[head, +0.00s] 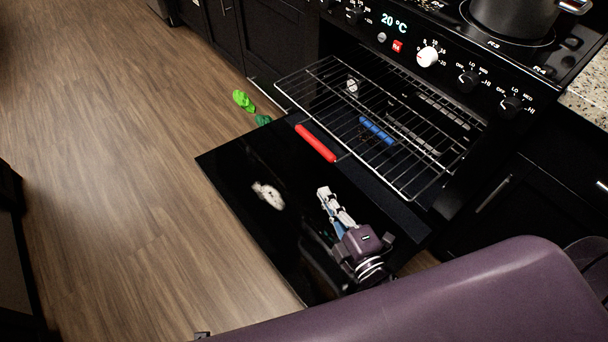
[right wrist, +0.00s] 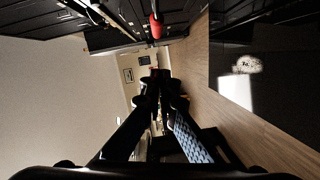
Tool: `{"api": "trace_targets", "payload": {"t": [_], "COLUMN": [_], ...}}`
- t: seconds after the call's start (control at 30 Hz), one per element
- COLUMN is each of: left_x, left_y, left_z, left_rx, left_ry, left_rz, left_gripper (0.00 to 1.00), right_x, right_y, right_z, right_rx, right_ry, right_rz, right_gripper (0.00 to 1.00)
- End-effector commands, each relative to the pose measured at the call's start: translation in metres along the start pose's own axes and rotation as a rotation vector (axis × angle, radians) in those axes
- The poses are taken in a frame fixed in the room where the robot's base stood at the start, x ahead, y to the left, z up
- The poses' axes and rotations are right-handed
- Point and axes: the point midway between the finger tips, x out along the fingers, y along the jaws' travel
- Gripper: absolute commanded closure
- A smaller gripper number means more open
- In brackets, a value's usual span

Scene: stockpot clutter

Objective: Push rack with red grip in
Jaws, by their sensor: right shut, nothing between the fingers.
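The oven's open door (head: 235,165) lies flat and black below its opening. A wire rack (head: 330,72) is pulled well out over it. The red grip (head: 316,143) is a bar just outside the rack's front edge; I cannot tell which rack carries it. It also shows at the top of the right wrist view (right wrist: 156,27). A blue grip (head: 377,130) sits farther in, seen through the wires. My right gripper (head: 324,191) is shut and empty above the door, apart from the red grip on its near side. My left gripper is not in view.
A green object (head: 243,100) lies on the floor beside the door, with a darker green one (head: 263,120) by the door edge. A pot (head: 514,16) stands on the hob above. The wooden floor (head: 130,170) at left is clear.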

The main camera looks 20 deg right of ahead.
Motion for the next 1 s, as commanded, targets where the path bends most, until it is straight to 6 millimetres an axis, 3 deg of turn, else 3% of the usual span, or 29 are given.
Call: {"api": "trace_targets", "payload": {"t": [0.27,0.73,0.8,1.0], "left_x": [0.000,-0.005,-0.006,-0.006], "left_y": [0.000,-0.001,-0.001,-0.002], "left_z": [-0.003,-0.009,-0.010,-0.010], "left_rx": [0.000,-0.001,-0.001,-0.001], "left_ry": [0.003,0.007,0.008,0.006], "left_rz": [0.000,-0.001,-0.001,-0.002], "left_gripper": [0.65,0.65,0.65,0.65], "right_x": [0.020,0.104,0.104,0.109], "right_y": [0.008,0.008,0.007,0.007], "right_z": [-0.002,-0.002,0.014,0.033], "right_rx": [-0.025,-0.023,-0.026,-0.022], "right_ry": [0.007,0.006,0.005,0.005], "right_rz": [0.019,0.017,0.013,0.014], "right_gripper": [1.00,1.00,1.00,1.00]}}
